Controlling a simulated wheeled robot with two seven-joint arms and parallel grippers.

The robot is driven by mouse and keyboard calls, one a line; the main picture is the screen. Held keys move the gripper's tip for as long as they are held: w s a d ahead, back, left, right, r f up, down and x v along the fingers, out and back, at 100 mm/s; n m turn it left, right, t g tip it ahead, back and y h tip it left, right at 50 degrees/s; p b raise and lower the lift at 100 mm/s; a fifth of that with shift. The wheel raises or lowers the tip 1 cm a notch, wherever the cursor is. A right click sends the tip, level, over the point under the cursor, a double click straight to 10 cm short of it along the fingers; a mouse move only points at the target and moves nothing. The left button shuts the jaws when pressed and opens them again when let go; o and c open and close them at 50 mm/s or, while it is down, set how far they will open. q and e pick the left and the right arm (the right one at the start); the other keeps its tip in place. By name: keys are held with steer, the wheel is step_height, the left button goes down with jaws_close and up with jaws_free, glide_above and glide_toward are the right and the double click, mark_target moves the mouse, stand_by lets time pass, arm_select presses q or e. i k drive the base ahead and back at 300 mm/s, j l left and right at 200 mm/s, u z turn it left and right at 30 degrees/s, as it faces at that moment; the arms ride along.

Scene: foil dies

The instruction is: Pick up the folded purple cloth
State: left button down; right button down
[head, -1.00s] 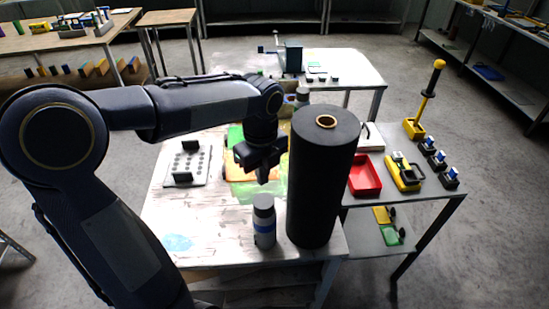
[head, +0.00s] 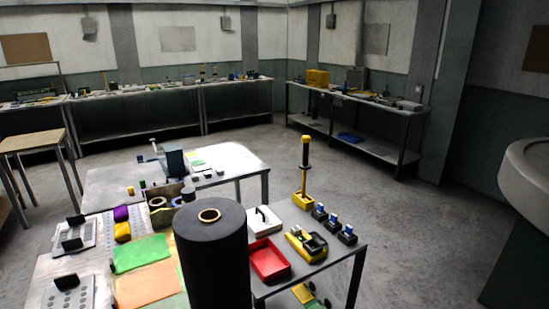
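A tall black roll (head: 212,262) stands at the front of the table and hides part of it. Green (head: 142,253) and orange (head: 148,285) sheets lie flat left of it. A red tray (head: 269,260) and a yellow upright tool (head: 304,170) are on the right.

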mark_target(121, 213)
steer(key=u, duration=1.55)
steer(key=i+j+u, duration=0.15)
steer(key=j, duration=0.25)
steer(key=i+j+u, duration=0.1)
steer(key=j, duration=0.3)
steer(key=i+j+u, duration=1.05)
steer(key=i+j+z, duration=0.2)
steer(key=i, duration=0.35)
steer(key=i+j+z, duration=0.2)
steer(key=i, duration=0.3)
steer(key=i+l+z, duration=0.2)
steer(key=i+z, duration=0.7)
steer(key=i+j+z, duration=0.1)
steer(key=i+z, duration=0.35)
steer(key=i, duration=0.1)
